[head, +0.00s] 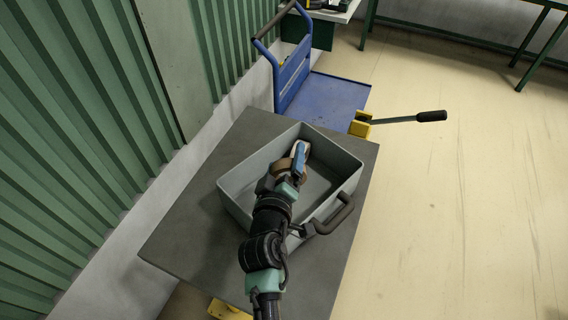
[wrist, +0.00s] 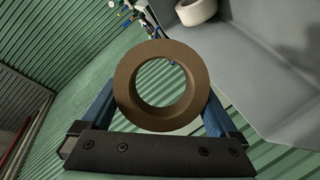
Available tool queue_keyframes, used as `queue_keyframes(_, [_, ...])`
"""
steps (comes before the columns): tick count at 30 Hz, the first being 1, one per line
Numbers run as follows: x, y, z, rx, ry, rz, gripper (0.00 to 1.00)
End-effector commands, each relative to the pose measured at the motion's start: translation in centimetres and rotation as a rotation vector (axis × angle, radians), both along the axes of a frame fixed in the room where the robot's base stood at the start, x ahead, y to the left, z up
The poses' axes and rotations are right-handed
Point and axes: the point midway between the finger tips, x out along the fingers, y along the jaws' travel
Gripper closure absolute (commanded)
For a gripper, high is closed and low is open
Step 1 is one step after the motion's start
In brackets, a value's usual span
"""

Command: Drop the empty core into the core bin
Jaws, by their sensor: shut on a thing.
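The empty core is a thick brown ring. In the wrist view the core (wrist: 125,95) sits between the two blue fingers of my gripper (wrist: 158,95), which is shut on it. In the head view the core (head: 282,166) shows beside a blue finger of my gripper (head: 293,160), partly hidden by my wrist. The core bin is a grey open box (head: 336,153) on a dark table. My gripper and the core are over the bin's opening. The bin's grey inside (wrist: 245,70) fills the right of the wrist view. How high the core is above the floor is hard to tell.
A pale ring (wrist: 196,10) lies in the bin; it partly shows in the head view (head: 303,148). The dark table (head: 190,225) has a bare left side. A blue cart (head: 325,97) and a black-gripped lever (head: 430,116) stand behind. A green corrugated wall (head: 80,120) is left.

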Motion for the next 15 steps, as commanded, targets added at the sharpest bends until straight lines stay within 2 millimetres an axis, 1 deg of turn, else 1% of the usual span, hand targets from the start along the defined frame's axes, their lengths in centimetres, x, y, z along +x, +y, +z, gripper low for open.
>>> queue_keyframes(10, [0.00,0.00,0.09,0.000,-0.001,0.000,0.63])
queue_keyframes(11, [0.00,0.00,0.09,0.000,-0.001,0.000,0.03])
queue_keyframes(12, [0.00,0.00,0.07,0.000,-0.001,0.000,0.00])
queue_keyframes(15, [-0.01,0.01,0.07,0.000,-0.001,0.000,0.00])
